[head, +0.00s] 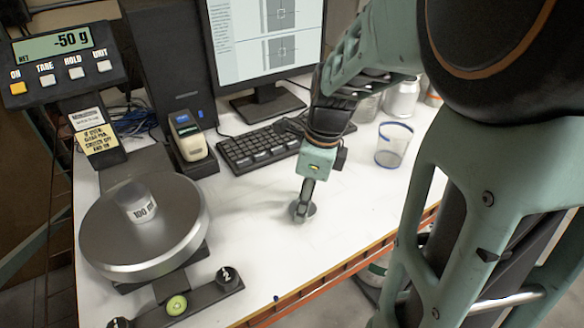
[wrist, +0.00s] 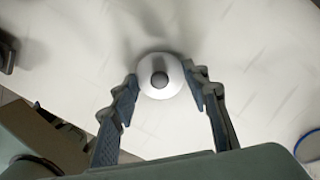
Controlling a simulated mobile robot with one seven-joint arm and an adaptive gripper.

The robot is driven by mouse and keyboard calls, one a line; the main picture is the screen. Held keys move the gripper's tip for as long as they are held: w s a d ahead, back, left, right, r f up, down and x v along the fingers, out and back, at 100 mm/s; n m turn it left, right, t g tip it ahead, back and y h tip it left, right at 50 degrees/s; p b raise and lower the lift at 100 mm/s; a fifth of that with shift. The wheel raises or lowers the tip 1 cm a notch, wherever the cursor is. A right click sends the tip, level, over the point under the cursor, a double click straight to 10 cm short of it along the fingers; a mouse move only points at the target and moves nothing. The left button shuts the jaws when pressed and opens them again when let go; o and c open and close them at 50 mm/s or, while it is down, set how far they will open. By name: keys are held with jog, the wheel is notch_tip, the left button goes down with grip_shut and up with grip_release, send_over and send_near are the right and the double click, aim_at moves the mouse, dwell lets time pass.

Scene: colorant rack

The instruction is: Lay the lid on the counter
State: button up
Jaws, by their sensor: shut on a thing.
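The lid (wrist: 177,89) is a small pale round disc with a dark knob in its middle. In the wrist view it sits between the two fingers of my gripper (wrist: 162,80), which is shut on it from both sides. In the head view my gripper (head: 304,203) points down over the white counter (head: 250,232), with the greyish lid (head: 302,214) at its fingertips. The lid is at or very close to the counter surface; I cannot tell whether it touches. The fingers hide part of the lid there.
A scale pan (head: 112,239) at left bears a container marked 100 (head: 140,205); its display (head: 52,41) reads -50 g. A keyboard (head: 262,147) lies behind my gripper. A clear blue-rimmed cup (head: 393,148) stands right. The counter's front edge is near; bare counter surrounds the lid.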

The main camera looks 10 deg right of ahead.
aim_at(312, 210)
jog(key=shift+f, duration=0.2)
jog(key=shift+f, duration=0.15)
jog(key=o, duration=1.2)
jog(key=shift+o, duration=0.2)
jog(key=shift+r, duration=0.2)
notch_tip(312, 210, up, 12)
jog(key=d+p, duration=0.1)
jog(key=p, duration=0.9)
jog(key=shift+s+d+p, duration=0.3)
jog(key=shift+s+p, duration=0.1)
